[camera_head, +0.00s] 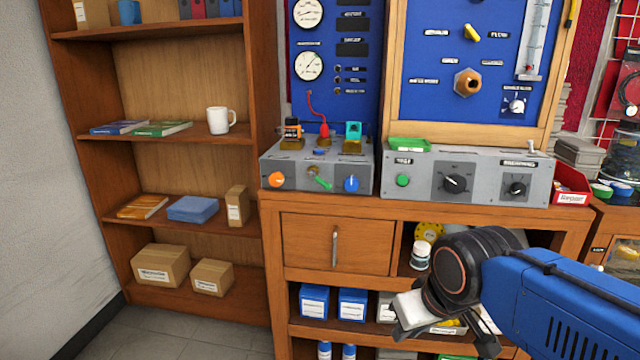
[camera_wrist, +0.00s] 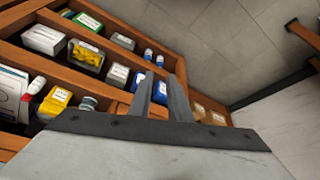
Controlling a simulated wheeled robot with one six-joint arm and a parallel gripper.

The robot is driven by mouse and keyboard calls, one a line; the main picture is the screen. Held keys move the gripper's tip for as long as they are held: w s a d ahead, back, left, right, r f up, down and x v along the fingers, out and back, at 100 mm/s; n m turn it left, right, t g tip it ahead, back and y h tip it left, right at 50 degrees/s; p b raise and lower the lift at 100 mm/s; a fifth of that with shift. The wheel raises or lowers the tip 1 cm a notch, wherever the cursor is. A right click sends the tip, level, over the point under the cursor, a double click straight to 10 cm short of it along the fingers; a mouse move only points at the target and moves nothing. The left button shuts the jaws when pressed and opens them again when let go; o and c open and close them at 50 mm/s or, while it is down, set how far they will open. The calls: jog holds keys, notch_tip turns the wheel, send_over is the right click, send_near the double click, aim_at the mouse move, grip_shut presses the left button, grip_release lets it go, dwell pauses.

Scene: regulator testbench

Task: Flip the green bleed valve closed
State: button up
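The green bleed valve (camera_head: 322,182) is a small green lever on a brass fitting, on the front face of the left grey box (camera_head: 290,179). It slants down to the right, between an orange knob (camera_head: 276,180) and a blue knob (camera_head: 351,184). The valve does not show in the wrist view. My gripper (camera_wrist: 167,88) points at the lower shelves and floor, with its two fingers close together and a narrow gap between the tips.
The boxes stand on a wooden cabinet with a drawer (camera_head: 336,243) and open shelves of small boxes (camera_head: 352,305). The space before the drawer is clear.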

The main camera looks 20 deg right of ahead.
aim_at(320, 181)
jog(key=shift+w+r, duration=0.1)
grip_shut()
jog(key=w+d+r+m+y, duration=0.2)
jog(key=w+r+m+y, duration=0.3)
jog(key=w+r, duration=2.3)
notch_tip(320, 181, up, 2)
jog(key=shift+w+m, duration=0.4)
jog(key=x, duration=1.4)
jog(key=shift+w+a+r, duration=0.1)
jog(key=shift+w+a, duration=0.05)
